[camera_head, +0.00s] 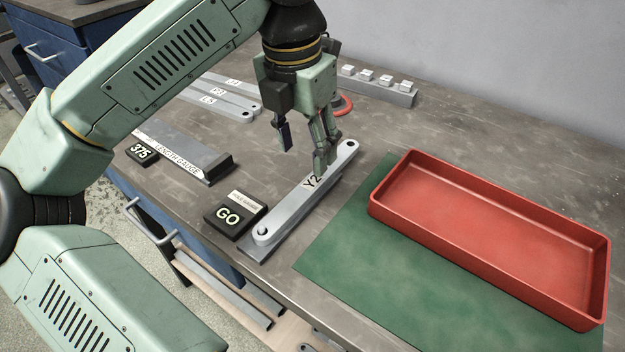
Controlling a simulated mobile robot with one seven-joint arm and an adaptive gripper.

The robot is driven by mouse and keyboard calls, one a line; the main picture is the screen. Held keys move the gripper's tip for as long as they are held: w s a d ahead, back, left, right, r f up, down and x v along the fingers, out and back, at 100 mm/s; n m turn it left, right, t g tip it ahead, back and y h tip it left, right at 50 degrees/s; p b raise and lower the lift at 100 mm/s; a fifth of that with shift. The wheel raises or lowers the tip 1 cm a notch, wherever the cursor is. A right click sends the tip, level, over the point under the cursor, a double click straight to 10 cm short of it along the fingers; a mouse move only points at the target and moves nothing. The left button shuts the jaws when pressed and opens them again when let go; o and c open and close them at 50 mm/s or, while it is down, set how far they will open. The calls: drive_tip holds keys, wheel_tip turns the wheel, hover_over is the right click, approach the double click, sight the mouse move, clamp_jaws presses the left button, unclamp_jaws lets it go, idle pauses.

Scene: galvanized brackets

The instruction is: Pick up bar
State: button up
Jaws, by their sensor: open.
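A light grey metal bar (287,219) marked "Y2" lies on a low dark base beside the green mat, with a round hole or pin at each end. My gripper (303,160) is open and empty, pointing down over the far half of this bar. One finger hangs left of the bar; the other is in front of the bar's far part and hides some of it. I cannot tell whether that finger touches it. Several similar labelled bars (222,98) lie side by side at the back left, partly hidden by my arm.
A red tray (490,185), empty, stands on a green mat (345,255) at the right. A black "GO" block (228,217) sits just left of the bar. A length gauge (178,152) and a "375" block (143,152) lie further left. A rack with white pegs (385,90) stands behind.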

sight(312, 182)
drive_tip(key=f, duration=0.2)
drive_tip(key=f+p, duration=0.1)
drive_tip(key=f, duration=0.2)
drive_tip(key=w+d+f, duration=0.1)
drive_tip(key=f, duration=0.1)
drive_tip(key=shift+w+f+p, duration=0.1)
drive_tip(key=shift+f+p, duration=0.1)
drive_tip(key=shift+p, duration=0.15)
clamp_jaws()
idle(0.3)
